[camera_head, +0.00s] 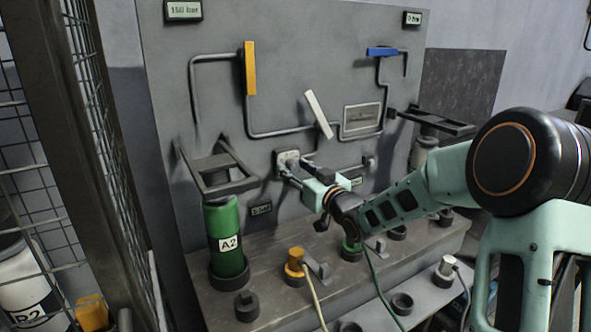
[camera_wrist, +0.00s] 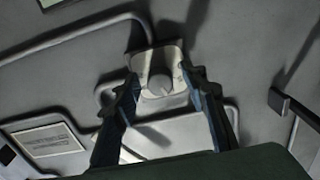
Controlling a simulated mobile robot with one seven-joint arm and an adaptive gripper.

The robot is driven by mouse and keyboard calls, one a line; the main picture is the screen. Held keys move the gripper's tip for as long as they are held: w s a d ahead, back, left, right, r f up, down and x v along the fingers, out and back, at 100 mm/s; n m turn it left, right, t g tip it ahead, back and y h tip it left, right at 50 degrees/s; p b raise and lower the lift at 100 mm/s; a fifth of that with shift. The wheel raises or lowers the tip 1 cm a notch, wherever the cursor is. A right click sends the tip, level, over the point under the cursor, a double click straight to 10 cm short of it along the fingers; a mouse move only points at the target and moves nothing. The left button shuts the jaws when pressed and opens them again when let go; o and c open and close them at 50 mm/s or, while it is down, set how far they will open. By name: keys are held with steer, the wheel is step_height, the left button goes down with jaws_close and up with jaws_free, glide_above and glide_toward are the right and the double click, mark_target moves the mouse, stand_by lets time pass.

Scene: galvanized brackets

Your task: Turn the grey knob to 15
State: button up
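The grey knob (camera_wrist: 159,85) is round and sits on a pale square plate (camera_wrist: 150,60) on the grey panel. In the wrist view it lies between my two fingertips, with visible gaps on both sides. My gripper (camera_wrist: 161,84) is open around it, and the fingers do not appear to touch it. In the head view the pale plate (camera_head: 288,157) shows at the panel's lower middle, with my gripper (camera_head: 296,168) in front of it. The knob itself is mostly hidden there by the fingers. I cannot read any scale marks or the number 15.
Pipes run over the panel (camera_head: 225,120) with an orange handle (camera_head: 250,69), a white handle (camera_head: 319,114) and a blue handle (camera_head: 382,51). A green A2 cylinder (camera_head: 226,245) stands left under a bracket. Connectors and hoses crowd the ledge below. A mesh cage (camera_head: 95,120) borders the left.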

steer(key=shift+c, duration=0.4)
jaws_close()
steer(key=shift+m, duration=0.3)
steer(key=m+p, duration=0.2)
steer(key=m, duration=0.1)
steer(key=shift+r, duration=0.1)
steer(key=shift+m+p, duration=0.95)
steer(key=shift+m, duration=1.15)
steer(key=shift+o, duration=0.4)
jaws_free()
